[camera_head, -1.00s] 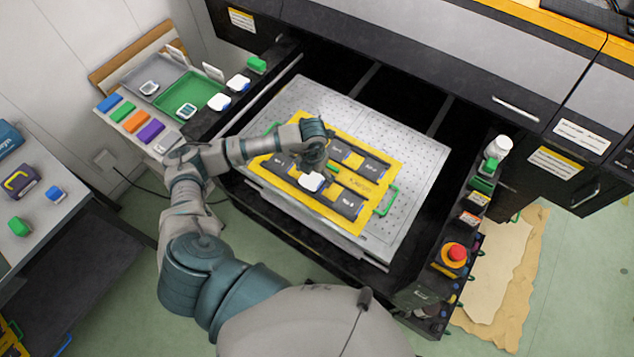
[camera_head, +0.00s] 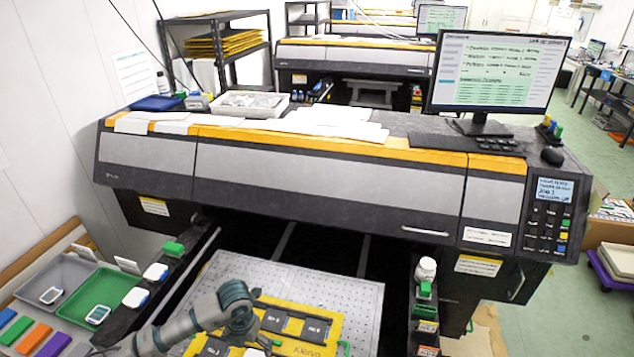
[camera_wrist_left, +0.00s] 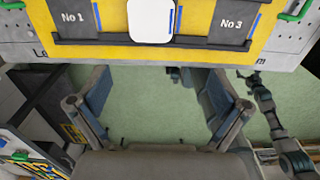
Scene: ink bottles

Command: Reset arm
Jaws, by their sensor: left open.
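My left arm reaches in from the bottom left in the head view, and its gripper (camera_head: 258,344) is over the front part of the yellow plate, partly cut off by the frame's bottom edge.
The plate lies on a perforated metal bed (camera_head: 355,300) in the open printer. A green tray (camera_head: 88,305) and grey tray (camera_head: 45,283) stand left. A white bottle (camera_head: 426,270) stands on the right ledge. A monitor (camera_head: 492,72) stands on top of the printer.

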